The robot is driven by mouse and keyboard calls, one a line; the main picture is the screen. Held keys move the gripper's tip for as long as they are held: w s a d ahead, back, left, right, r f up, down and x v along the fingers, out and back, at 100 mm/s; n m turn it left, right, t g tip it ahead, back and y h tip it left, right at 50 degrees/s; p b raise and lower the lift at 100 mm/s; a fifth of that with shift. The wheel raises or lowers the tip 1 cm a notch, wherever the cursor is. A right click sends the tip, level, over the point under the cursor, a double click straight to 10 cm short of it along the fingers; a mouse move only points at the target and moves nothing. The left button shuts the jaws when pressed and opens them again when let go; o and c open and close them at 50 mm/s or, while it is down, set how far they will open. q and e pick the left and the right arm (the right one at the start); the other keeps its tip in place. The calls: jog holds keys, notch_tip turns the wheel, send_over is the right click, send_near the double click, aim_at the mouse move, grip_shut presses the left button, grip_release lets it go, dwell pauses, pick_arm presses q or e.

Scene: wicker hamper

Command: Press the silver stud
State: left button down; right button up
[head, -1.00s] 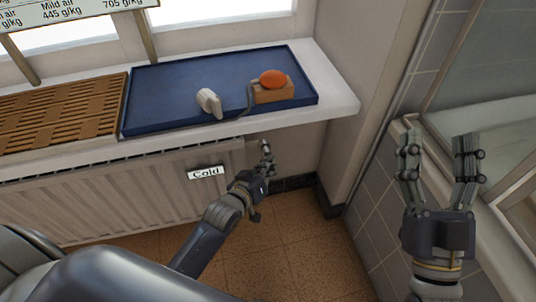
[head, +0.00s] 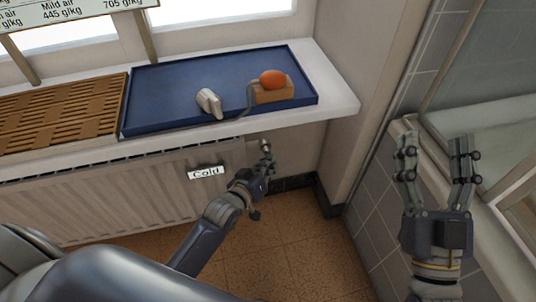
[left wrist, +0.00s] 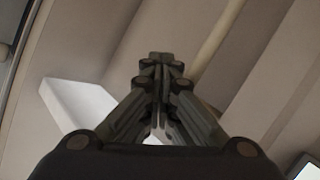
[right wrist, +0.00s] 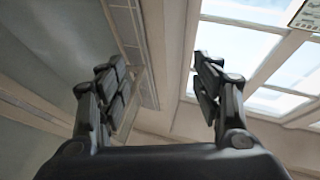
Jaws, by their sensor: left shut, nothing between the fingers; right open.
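I cannot make out a silver stud in any view. My left gripper (head: 266,150) is shut and empty. In the head view it is just below the front edge of the windowsill, before the radiator; its closed fingers also show in the left wrist view (left wrist: 160,60). My right gripper (head: 436,143) is open and empty at the right, in front of the tiled wall and ledge. Its spread fingers also show in the right wrist view (right wrist: 160,65). A orange rounded piece (head: 272,79) sits on a wooden block (head: 274,95), with a grey cord beside it.
A blue tray (head: 170,92) on the white windowsill (head: 335,99) holds the block and a whitish object (head: 209,102). A brown slatted mat (head: 60,115) lies left of it. The radiator (head: 110,199) with a "Cold" label (head: 206,172) is below. Floor near the left gripper is clear.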

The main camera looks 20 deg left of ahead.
pick_arm(q)
jog(key=shift+r, duration=0.1)
jog(key=shift+s+d+p, duration=0.45)
jog(key=shift+s+p, duration=0.1)
jog(key=shift+s, duration=0.2)
pick_arm(e)
jog(key=shift+w+d+f+g+h, duration=0.1)
jog(key=shift+w+f+g+h, duration=0.15)
jog(key=shift+f+g, duration=0.5)
jog(key=shift+w+a+f+g+h, duration=0.15)
jog(key=shift+w+f+g, duration=0.2)
jog(key=shift+f, duration=0.75)
jog(key=shift+w+d+f+g+h, duration=0.2)
jog(key=shift+w+f+g, duration=0.25)
jog(key=shift+f, duration=0.45)
jog(key=shift+r, duration=0.1)
pick_arm(q)
jog(key=s+d, duration=0.1)
jog(key=s+d+p, duration=0.1)
jog(key=s+p, duration=0.1)
jog(key=s, duration=0.1)
jog(key=shift+s+d, duration=0.1)
jog(key=shift+d, duration=0.3)
pick_arm(e)
notch_tip(320, 180, down, 11)
jog(key=s+d+g+h, duration=0.1)
jog(key=g+h, duration=0.1)
jog(key=g, duration=0.4)
jog(key=shift+s+d, duration=0.35)
jog(key=shift+d, duration=0.05)
